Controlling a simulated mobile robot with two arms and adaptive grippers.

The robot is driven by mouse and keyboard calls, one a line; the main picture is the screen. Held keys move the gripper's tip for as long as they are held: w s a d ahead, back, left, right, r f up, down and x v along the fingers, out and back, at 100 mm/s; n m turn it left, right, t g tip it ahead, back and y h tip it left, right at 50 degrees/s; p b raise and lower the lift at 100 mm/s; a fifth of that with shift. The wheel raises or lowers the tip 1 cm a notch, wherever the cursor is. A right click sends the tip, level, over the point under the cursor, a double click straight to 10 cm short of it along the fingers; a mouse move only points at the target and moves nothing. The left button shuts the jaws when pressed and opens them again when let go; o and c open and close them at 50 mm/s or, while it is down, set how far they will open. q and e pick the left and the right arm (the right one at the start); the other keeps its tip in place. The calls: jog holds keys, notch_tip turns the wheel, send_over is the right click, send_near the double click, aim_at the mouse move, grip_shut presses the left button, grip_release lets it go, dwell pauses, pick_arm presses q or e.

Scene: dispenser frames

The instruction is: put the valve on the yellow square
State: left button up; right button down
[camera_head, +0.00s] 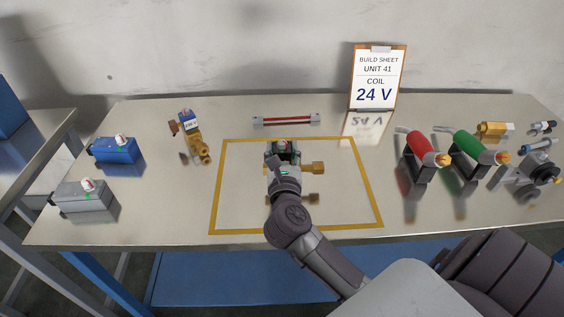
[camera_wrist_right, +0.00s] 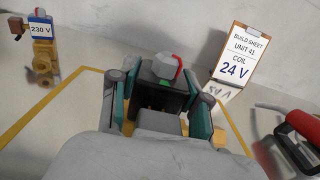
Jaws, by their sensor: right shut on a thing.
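The yellow square (camera_head: 218,187) is a yellow outline on the grey table. My right gripper (camera_head: 283,152) is over its inside and shut on a valve. The valve's brass body (camera_head: 313,168) sticks out to the right of the gripper. In the right wrist view the valve's dark coil (camera_wrist_right: 164,98), with a grey and red cap, sits between the two fingers. A brass patch lower down looks like its reflection, so the valve seems raised above the table. Another brass valve (camera_head: 201,147), labelled 230 V, stands left of the square. My left gripper is not in view.
A blue box (camera_head: 115,150) and a grey box (camera_head: 84,200) stand at the left. A build sheet (camera_head: 377,80) reading 24 V stands at the back. Red (camera_head: 422,148) and green (camera_head: 468,146) tools and several metal parts are at the right. The square's inside is otherwise clear.

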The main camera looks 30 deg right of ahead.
notch_tip(320, 180, down, 3)
jog(key=shift+f, duration=0.4)
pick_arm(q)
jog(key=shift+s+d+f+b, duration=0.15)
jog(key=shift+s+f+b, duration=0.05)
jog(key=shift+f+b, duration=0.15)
pick_arm(e)
jog(key=shift+f, duration=0.1)
jog(key=c, duration=1)
grip_release()
jog(key=shift+f, duration=0.2)
jog(key=o, duration=0.5)
jog(key=shift+c, duration=0.2)
